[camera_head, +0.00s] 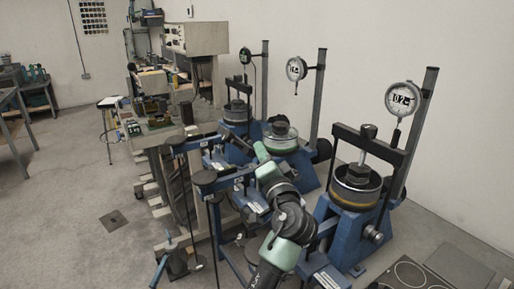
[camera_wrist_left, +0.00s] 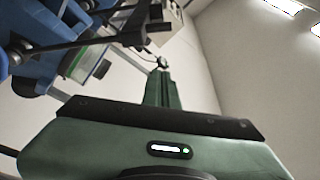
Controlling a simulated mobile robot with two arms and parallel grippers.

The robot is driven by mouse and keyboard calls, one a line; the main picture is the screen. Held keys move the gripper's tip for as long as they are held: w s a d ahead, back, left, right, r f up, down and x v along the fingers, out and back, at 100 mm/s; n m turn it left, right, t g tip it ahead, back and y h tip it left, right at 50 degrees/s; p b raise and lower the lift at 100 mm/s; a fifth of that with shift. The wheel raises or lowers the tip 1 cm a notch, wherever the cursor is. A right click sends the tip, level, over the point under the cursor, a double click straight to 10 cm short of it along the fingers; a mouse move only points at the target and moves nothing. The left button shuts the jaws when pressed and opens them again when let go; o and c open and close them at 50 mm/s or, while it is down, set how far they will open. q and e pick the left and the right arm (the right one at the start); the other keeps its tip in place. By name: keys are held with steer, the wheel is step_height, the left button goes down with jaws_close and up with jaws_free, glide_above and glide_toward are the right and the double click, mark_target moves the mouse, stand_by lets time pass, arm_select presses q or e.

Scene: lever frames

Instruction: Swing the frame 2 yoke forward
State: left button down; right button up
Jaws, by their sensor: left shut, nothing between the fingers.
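Three blue lever frames stand in a row along the wall. The middle one (camera_head: 291,158), which I take as frame 2, carries a round pot with a green band (camera_head: 281,136). No crossbar stands over this pot, and I cannot clearly make out its yoke. My left gripper (camera_head: 260,147) is just in front of and left of this pot, at the end of my green arm. In the left wrist view its fingers (camera_wrist_left: 163,73) are shut and empty. A green-banded pot (camera_wrist_left: 78,64) shows left of them there. My right gripper is not in view.
The nearest frame has an upright black yoke (camera_head: 366,146) and dial gauge (camera_head: 403,98); the far frame has an upright yoke (camera_head: 238,87). The middle gauge (camera_head: 296,68) hangs on a post (camera_head: 313,112). Lever beams and hangers crowd the left; open floor (camera_head: 85,190) lies beyond.

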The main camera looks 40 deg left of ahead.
arm_select(q)
step_height(320, 180, up, 4)
steer(key=n+g+p, duration=0.2)
steer(key=n+g, duration=0.7)
glide_above(245, 152)
steer(key=w+d, duration=0.2)
steer(key=shift+w+a, duration=0.1)
steer(key=f+p, duration=0.1)
steer(key=s+a+f+p, duration=0.1)
steer(key=shift+s+a+f, duration=0.2)
steer(key=shift+a+f, duration=0.1)
steer(key=shift+f, duration=0.05)
steer(key=shift+s+f, duration=0.4)
steer(key=shift+f, duration=0.05)
steer(key=shift+a, duration=0.1)
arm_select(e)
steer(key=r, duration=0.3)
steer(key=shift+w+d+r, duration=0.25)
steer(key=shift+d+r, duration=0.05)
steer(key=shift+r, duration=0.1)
arm_select(q)
steer(key=shift+f, duration=0.1)
